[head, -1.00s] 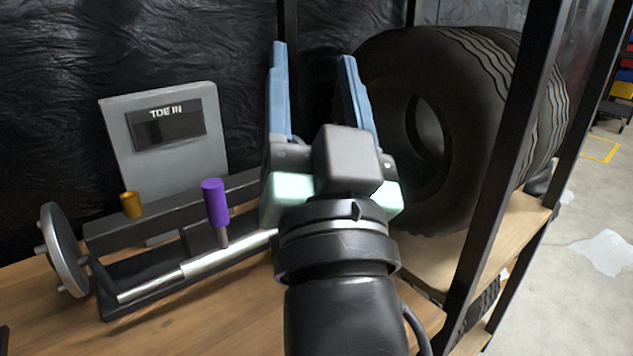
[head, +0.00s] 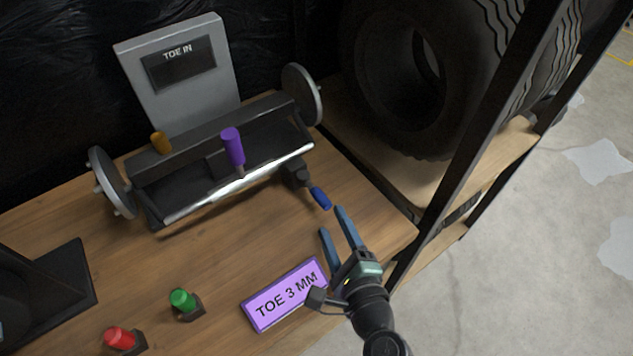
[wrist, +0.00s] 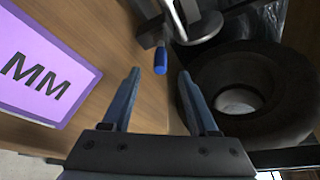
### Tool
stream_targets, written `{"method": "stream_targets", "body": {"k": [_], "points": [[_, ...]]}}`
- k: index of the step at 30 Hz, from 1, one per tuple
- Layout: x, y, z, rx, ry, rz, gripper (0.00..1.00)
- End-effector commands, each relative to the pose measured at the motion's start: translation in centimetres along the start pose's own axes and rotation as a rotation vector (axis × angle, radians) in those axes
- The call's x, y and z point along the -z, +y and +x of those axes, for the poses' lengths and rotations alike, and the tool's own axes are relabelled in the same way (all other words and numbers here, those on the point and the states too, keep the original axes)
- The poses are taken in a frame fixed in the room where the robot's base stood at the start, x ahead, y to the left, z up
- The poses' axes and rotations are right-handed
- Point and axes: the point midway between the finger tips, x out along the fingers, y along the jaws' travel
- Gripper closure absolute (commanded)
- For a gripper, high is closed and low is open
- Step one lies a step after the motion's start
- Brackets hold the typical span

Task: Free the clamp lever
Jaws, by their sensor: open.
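A small lever with a blue grip (head: 320,198) sticks out from a dark block (head: 296,173) at the right front of the fixture; I take it for the clamp lever. In the wrist view the blue grip (wrist: 161,62) lies ahead, between the lines of my fingers. My gripper (head: 332,219) is open and empty, its fingertips just short of the blue grip. A purple handle (head: 232,146) stands upright at the middle of the fixture, above a silver rod (head: 215,198). No contact with the lever shows.
A grey panel reading "TOE IN" (head: 180,70) stands behind the fixture. A purple "TOE 3 MM" plate (head: 284,294), green button (head: 182,299) and red button (head: 119,338) are on the bench. A tyre (head: 440,75) and a black post (head: 490,115) flank the right side.

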Motion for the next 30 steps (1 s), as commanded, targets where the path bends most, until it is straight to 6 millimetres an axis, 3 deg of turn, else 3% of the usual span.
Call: {"method": "stream_targets", "body": {"k": [9, 15, 21, 30], "points": [[-0.1, 0.0, 6.8, 0.000, -0.004, -0.006, 0.41], [-0.1, 0.0, 9.8, 0.000, -0.002, -0.006, 0.41], [-0.1, 0.0, 11.1, 0.000, -0.001, -0.007, 0.41], [-0.1, 0.0, 11.2, 0.000, -0.001, -0.006, 0.42]]}}
